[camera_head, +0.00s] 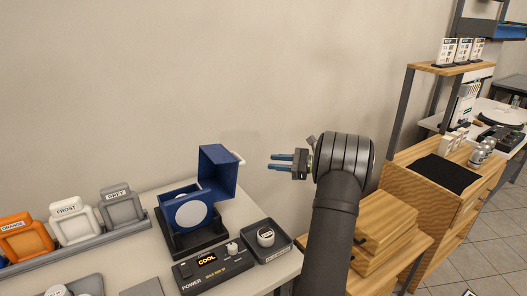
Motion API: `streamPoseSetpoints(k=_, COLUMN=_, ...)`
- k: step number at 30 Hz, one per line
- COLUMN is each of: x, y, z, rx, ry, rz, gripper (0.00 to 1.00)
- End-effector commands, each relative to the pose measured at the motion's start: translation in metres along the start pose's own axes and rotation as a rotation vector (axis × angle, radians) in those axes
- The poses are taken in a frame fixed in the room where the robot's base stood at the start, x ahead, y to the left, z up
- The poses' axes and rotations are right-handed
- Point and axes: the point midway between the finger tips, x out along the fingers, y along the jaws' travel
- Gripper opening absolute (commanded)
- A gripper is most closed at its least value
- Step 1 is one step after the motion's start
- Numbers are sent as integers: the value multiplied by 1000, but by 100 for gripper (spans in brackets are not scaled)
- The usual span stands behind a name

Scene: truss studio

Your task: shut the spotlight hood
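The blue spotlight (190,214) stands on a black base on the white table, with a pale round lens on its front. Its blue hood (217,170) is raised open above the body, and a light-coloured handle (238,158) sticks out at its upper right. My gripper (271,162) is to the right of the hood, apart from it, at about the handle's height. Its two fingers point left with a narrow gap between them, and nothing shows in the gap.
A control box (213,269) marked POWER and COOL stands in front of the spotlight. A dark tray (267,240) with a round item lies to the right. Orange, white and grey holders line a rail (90,240) at left.

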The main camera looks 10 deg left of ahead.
Motion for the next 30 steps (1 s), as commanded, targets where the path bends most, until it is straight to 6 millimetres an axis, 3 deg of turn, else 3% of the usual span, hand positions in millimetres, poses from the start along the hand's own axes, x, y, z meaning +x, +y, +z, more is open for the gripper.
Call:
streamPoseSetpoints(k=1, x=7, y=4, z=-5, rx=-52, ry=-34, rz=-46, gripper=21)
streamPoseSetpoints(k=4, x=16, y=9, z=-13, rx=-176, ry=-82, rz=-158, gripper=2)
streamPoseSetpoints(k=5, x=18, y=11, z=-16, rx=-212, ry=-89, rz=-194, gripper=0)
streamPoseSetpoints(k=12, x=23, y=25, z=-44, rx=-462, ry=-37, rz=-476, gripper=0)
streamPoseSetpoints(k=21, x=19, y=37, z=-65, rx=-600, ry=84, rz=-626, gripper=0)
streamPoseSetpoints(k=26, x=28, y=30, z=-65, rx=-608, ry=89, rz=-631, gripper=0)
streamPoseSetpoints(k=30, x=49, y=16, z=-62, rx=-607, ry=87, rz=-629, gripper=0)
